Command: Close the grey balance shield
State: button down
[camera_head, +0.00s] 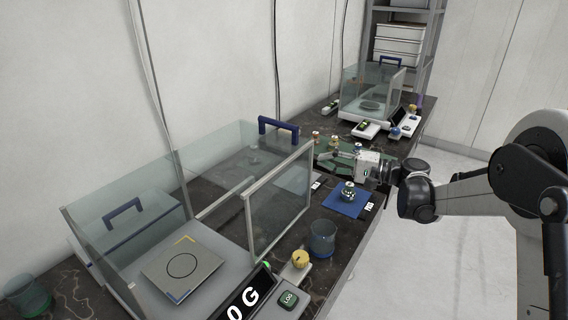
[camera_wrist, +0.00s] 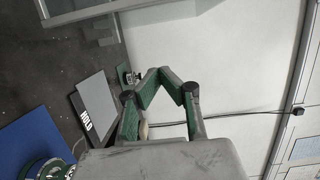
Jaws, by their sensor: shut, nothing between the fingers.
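The near balance has a clear glass shield (camera_head: 222,160) over a grey base and a square weighing plate (camera_head: 183,269). Its grey-framed glass panel (camera_head: 280,200) stands at the right part of the shield, and the front beside the plate looks uncovered. A dark blue handle (camera_head: 278,125) sits on top near the back right corner. My gripper (camera_head: 322,155) is shut and empty, beyond the framed panel and above the table. In the wrist view its green-padded fingers (camera_wrist: 158,71) meet at the tips. A grey frame edge (camera_wrist: 95,12) shows at top left there; I cannot tell which part it is.
A blue glass cup (camera_head: 322,238) and a yellow knob (camera_head: 300,259) are near the front. A second glass-shielded balance (camera_head: 372,90) stands at the far end. The floor at right is clear.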

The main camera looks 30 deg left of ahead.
jog(key=s+a+b, duration=0.1)
jog(key=s+a, duration=0.5)
jog(key=a, duration=0.4)
jog(key=shift+s+f+b, duration=0.15)
jog(key=shift+f+b, duration=0.05)
jog(key=shift+b, duration=0.2)
jog(key=shift+s+a, duration=0.1)
jog(key=s+b, duration=0.2)
jog(key=s, duration=1.9)
jog(key=shift+s+a, duration=0.2)
jog(key=shift+s, duration=0.05)
